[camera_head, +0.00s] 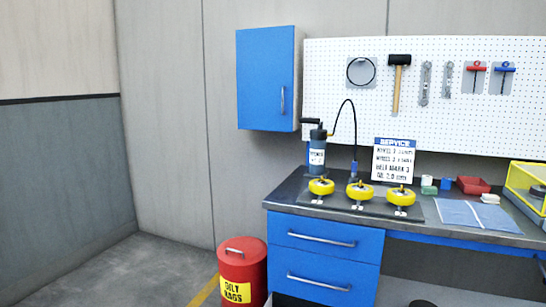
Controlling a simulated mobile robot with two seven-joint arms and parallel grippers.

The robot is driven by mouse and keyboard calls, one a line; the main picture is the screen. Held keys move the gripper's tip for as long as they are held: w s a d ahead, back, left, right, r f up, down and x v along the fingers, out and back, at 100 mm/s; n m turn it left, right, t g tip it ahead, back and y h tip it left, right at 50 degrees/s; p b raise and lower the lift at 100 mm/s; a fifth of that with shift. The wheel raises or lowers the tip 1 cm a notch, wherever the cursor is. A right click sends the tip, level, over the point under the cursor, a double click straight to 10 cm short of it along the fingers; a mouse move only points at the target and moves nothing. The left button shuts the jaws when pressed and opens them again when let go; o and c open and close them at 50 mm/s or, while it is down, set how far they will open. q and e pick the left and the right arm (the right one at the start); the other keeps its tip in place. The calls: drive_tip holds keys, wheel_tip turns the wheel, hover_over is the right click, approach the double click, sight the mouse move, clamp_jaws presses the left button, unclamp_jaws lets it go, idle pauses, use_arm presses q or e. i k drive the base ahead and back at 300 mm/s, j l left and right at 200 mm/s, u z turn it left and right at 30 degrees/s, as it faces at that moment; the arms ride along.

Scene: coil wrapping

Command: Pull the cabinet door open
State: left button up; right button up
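A blue wall cabinet (266,80) hangs on the grey wall, left of the pegboard. Its door is shut. A vertical silver handle (282,100) sits near the door's lower right edge. Neither of my grippers shows in the head view, so their positions and states cannot be seen.
A dark-topped workbench (290,190) with blue drawers stands below and right. On it are a grease pump (317,148), yellow wheels (360,191) and a service sign (393,160). A red bin (242,268) stands at the bench's left. The floor (120,262) further left is clear.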

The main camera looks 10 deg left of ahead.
sight(265, 56)
drive_tip(key=i+j+u, duration=0.2)
drive_tip(key=j+u, duration=0.2)
drive_tip(key=i+j+u, duration=0.25)
drive_tip(key=u, duration=0.15)
drive_tip(key=i+j+u, duration=0.2)
drive_tip(key=i+u, duration=0.2)
drive_tip(key=i+j+u, duration=0.35)
drive_tip(key=i+u, duration=0.35)
drive_tip(key=i+z, duration=0.25)
drive_tip(key=i, duration=0.35)
drive_tip(key=i+j+z, duration=0.25)
drive_tip(key=i, duration=0.3)
drive_tip(key=i+z, duration=1.1)
drive_tip(key=z, duration=0.25)
drive_tip(key=i+j+z, duration=0.1)
drive_tip(key=z, duration=0.3)
drive_tip(key=i+j+z, duration=0.15)
drive_tip(key=z, duration=0.3)
drive_tip(key=i+j+z, duration=0.2)
drive_tip(key=z, duration=0.2)
drive_tip(key=i+j+z, duration=0.1)
drive_tip(key=j+z, duration=0.15)
drive_tip(key=z, duration=0.2)
